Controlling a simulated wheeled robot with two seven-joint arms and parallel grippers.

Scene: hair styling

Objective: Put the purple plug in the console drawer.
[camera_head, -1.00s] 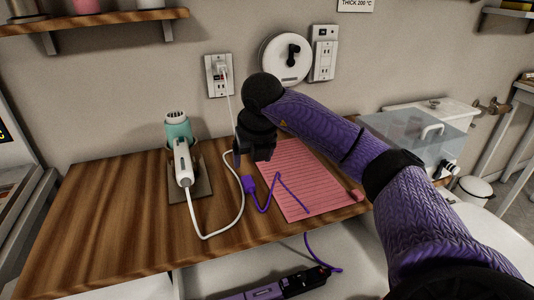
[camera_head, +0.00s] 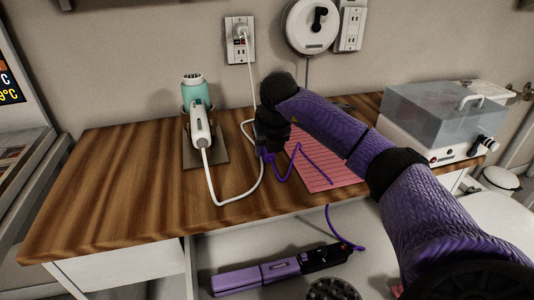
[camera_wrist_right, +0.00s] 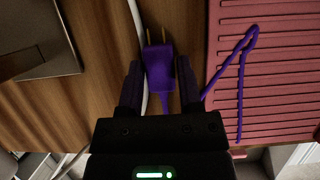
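The purple plug (camera_head: 267,154) lies on the wooden console top (camera_head: 120,190) at the left edge of the pink mat. My right gripper (camera_head: 268,138) is low over it, pointing down. In the right wrist view the plug (camera_wrist_right: 158,66), with its metal prongs pointing away, lies between the two open fingers (camera_wrist_right: 159,90), with a gap on each side. Its purple cord (camera_wrist_right: 241,95) runs over the mat and down the console's front to a purple styling tool (camera_head: 270,273). That tool lies in a pale open space below, apparently the console drawer (camera_head: 215,245). My left gripper is not in view.
A white cord (camera_wrist_right: 137,25) passes close to the left finger and the plug. A teal and white hair dryer (camera_head: 198,120) stands left on its holder. The pink mat (camera_head: 315,172) lies right, a clear-lidded box (camera_head: 430,115) further right. The top's left part is clear.

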